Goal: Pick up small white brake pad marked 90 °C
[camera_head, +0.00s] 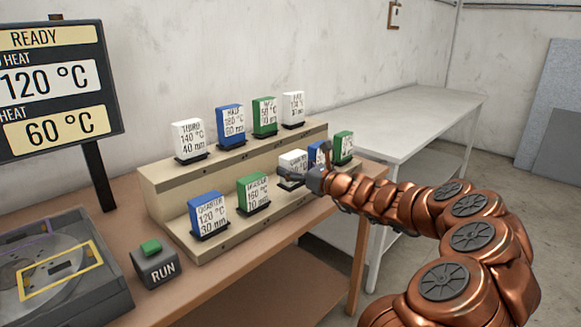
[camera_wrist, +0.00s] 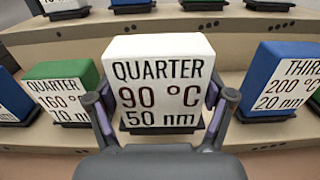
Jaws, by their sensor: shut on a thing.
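The small white brake pad (camera_wrist: 160,75) marked QUARTER, 90 °C, 50 nm fills the middle of the wrist view. In the head view the white pad (camera_head: 292,163) is at the lower step of the rack, partly hidden by my gripper (camera_head: 306,178). In the wrist view my gripper (camera_wrist: 162,108) has one finger on each side of the pad and is shut on it. The pad looks upright, its marked face toward the wrist camera. Whether it is clear of its dark holder cannot be told.
The two-step beige rack (camera_head: 158,186) holds several other pads. A green pad (camera_head: 252,193) and a blue pad (camera_wrist: 282,78) flank the white one closely. A sign (camera_head: 55,85), RUN button box (camera_head: 155,264) and grey machine (camera_head: 60,275) stand left. A bare table (camera_head: 400,110) is behind.

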